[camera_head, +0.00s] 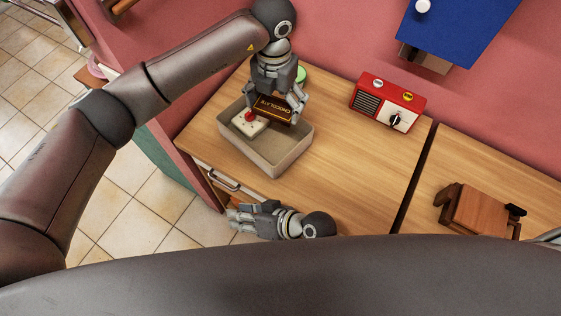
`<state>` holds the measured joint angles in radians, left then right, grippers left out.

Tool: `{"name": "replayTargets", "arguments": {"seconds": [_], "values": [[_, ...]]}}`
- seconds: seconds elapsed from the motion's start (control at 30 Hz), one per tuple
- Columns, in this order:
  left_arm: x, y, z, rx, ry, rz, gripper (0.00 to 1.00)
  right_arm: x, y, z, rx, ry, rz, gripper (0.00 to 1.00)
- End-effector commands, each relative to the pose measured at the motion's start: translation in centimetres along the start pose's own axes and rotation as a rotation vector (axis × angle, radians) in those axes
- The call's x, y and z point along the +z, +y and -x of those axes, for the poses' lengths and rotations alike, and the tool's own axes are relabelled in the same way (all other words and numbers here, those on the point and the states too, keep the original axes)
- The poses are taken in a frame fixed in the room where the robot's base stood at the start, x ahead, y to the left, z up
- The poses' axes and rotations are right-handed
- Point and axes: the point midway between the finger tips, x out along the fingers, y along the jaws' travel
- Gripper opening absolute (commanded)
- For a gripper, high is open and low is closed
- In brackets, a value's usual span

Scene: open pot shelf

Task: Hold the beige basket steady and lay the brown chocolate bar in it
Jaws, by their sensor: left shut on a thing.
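The beige basket (286,157) stands on the wooden counter near its left front edge. My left gripper (278,107) points down over the far side of the basket. It is shut on the brown chocolate bar (272,109), which shows its "CHOCOLATE" lettering. The bar overlaps the basket's far rim in the picture; I cannot tell how high it is above the basket's floor. My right gripper (238,216) is low in front of the counter's front edge, apart from the basket. Its fingers are too small to tell open from shut.
A white item with a red knob (249,123) lies in the left part of the basket. A red radio (388,102) stands at the back right. A green round thing (300,74) is behind my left gripper. A brown wooden object (480,212) sits further right. The counter between is clear.

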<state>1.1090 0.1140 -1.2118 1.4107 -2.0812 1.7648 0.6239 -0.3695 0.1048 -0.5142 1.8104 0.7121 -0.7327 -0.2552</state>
Motion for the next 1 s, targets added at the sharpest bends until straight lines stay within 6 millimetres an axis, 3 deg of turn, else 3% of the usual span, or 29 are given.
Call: {"name": "replayTargets", "arguments": {"seconds": [0.03, 0.1, 0.3, 0.5, 0.6, 0.77, 1.0], "values": [[0.0, 0.0, 0.0, 0.000, -0.001, 0.000, 0.63, -2.7, 0.7, 1.3, 0.020, 0.066, 0.081, 0.29], [0.0, 0.0, 0.0, 0.000, -0.001, 0.000, 0.63, -6.2, 1.4, 3.2, 0.053, 0.158, 0.196, 0.29], [0.0, 0.0, 0.0, 0.000, -0.001, 0.000, 0.63, -14.1, 2.1, 8.3, 0.144, 0.367, 0.465, 0.29], [0.0, 0.0, 0.0, 0.000, -0.001, 0.000, 0.63, -12.6, 4.1, 10.8, 0.231, 0.364, 0.570, 0.29], [0.0, 0.0, 0.0, 0.000, -0.001, 0.000, 0.63, -12.6, 4.4, 10.8, 0.244, 0.364, 0.587, 0.29], [0.0, 0.0, 0.0, 0.000, 0.000, 0.000, 0.63, -13.4, 4.7, 9.2, 0.247, 0.367, 0.587, 0.29], [0.0, 0.0, 0.0, 0.000, -0.001, 0.000, 0.63, -15.2, 5.2, 4.9, 0.245, 0.365, 0.586, 0.29]]}}
